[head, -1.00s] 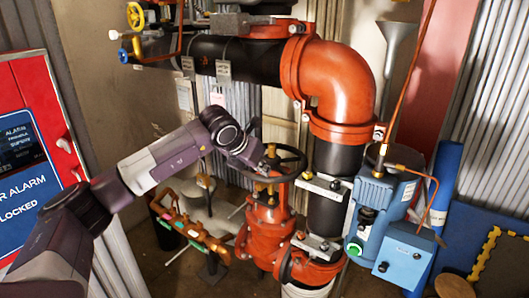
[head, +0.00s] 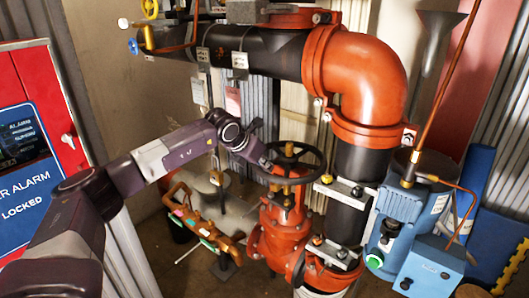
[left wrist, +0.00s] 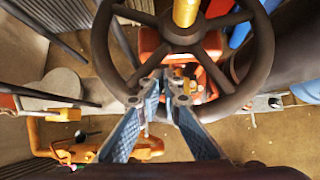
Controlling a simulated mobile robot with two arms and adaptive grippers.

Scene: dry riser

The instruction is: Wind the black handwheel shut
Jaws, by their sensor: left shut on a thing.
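The black handwheel (head: 320,160) lies nearly flat on top of an orange valve (head: 283,232), around a brass stem. My left gripper (head: 266,166) is at the left side of its rim in the head view. In the left wrist view, the wheel (left wrist: 262,60) fills the upper middle, and the gripper's two blue-padded fingers (left wrist: 160,97) close in on the near part of the rim beside a spoke. The left gripper is shut on the wheel. The exact finger contact is small in the head view. My right gripper does not show.
A large orange elbow pipe (head: 370,75) and black pipe stand right of the wheel. A blue pump (head: 412,205) stands further right. An orange pipe fitting (head: 200,222) is low on the left. A red alarm panel (head: 30,75) is at the far left.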

